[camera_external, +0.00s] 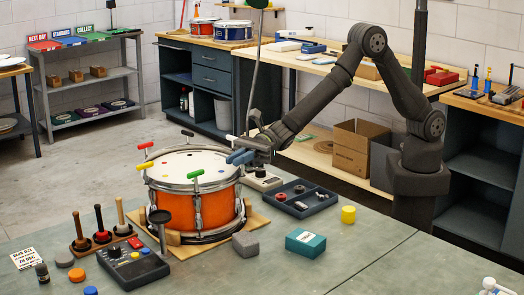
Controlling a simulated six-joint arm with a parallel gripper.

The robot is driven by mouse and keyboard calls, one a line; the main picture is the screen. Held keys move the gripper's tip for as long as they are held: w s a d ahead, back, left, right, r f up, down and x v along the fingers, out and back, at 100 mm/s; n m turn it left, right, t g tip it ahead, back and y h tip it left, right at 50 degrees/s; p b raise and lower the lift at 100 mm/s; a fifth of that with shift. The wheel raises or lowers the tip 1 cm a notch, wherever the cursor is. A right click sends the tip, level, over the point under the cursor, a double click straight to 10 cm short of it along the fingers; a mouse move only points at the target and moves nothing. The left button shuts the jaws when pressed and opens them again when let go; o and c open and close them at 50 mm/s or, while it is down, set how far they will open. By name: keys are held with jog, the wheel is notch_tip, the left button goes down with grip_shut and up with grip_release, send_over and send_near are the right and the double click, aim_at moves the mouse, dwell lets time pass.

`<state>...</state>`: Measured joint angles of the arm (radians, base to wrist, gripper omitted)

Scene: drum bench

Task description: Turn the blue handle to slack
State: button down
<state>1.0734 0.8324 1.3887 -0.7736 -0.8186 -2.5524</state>
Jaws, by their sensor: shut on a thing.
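An orange drum (168,208) with a white head stands on a wooden board on the bench. Coloured T-handles sit around its rim: red (146,146), yellow (145,165), green (195,174) and a dark one at the back. The blue handle (239,157) is at the right side of the rim. My gripper (247,152) reaches in from the right and is shut on the blue handle. The fingers and wrist hide part of the handle and the rod below it. How far the handle is turned cannot be told.
A dark tray with small parts (318,204) lies right of the drum, near a yellow cylinder (348,214). A grey block (245,244) and a teal box (305,242) stand in front. A dark control box (133,265) and upright mallets are front left.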

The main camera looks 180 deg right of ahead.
dwell(0.4)
jog(key=c, duration=1.5)
grip_release()
jog(key=v, duration=1.7)
jog(key=shift+s, duration=0.35)
